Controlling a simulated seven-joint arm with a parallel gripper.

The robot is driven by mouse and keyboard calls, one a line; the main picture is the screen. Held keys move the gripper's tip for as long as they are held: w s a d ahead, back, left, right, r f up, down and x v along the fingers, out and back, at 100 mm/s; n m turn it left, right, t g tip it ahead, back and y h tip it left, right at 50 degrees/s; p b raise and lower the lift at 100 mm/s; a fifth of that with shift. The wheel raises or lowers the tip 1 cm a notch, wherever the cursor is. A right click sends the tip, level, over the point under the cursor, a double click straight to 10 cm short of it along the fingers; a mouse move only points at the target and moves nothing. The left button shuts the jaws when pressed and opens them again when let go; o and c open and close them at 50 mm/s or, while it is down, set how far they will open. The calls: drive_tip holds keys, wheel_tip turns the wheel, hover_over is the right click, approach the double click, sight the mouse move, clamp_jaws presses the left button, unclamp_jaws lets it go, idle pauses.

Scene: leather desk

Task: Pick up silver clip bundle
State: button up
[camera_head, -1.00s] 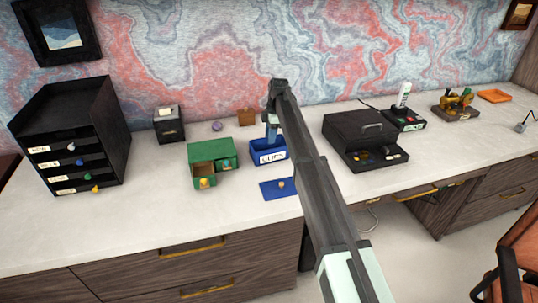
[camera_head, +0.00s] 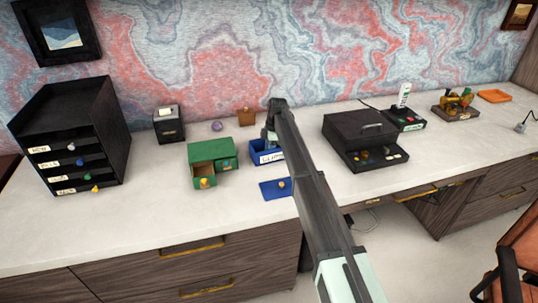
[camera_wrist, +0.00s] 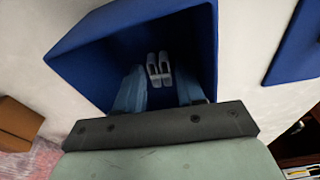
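The silver clip bundle (camera_wrist: 158,64) lies on the floor of an open blue box (camera_wrist: 80,50), seen in the wrist view. The same box shows in the head view (camera_head: 270,159), with a white label on its front; the clips are hidden there. My gripper (camera_wrist: 161,78) is open and points down into the box, with one blue-grey finger on each side of the bundle. I see no contact between the fingers and the clips. In the head view my gripper (camera_head: 268,137) is at the box, its fingertips hidden.
A green drawer box (camera_head: 213,160) stands close on the left. A black case (camera_head: 365,140) stands to the right. The box walls surround my fingers.

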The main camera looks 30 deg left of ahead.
clamp_jaws()
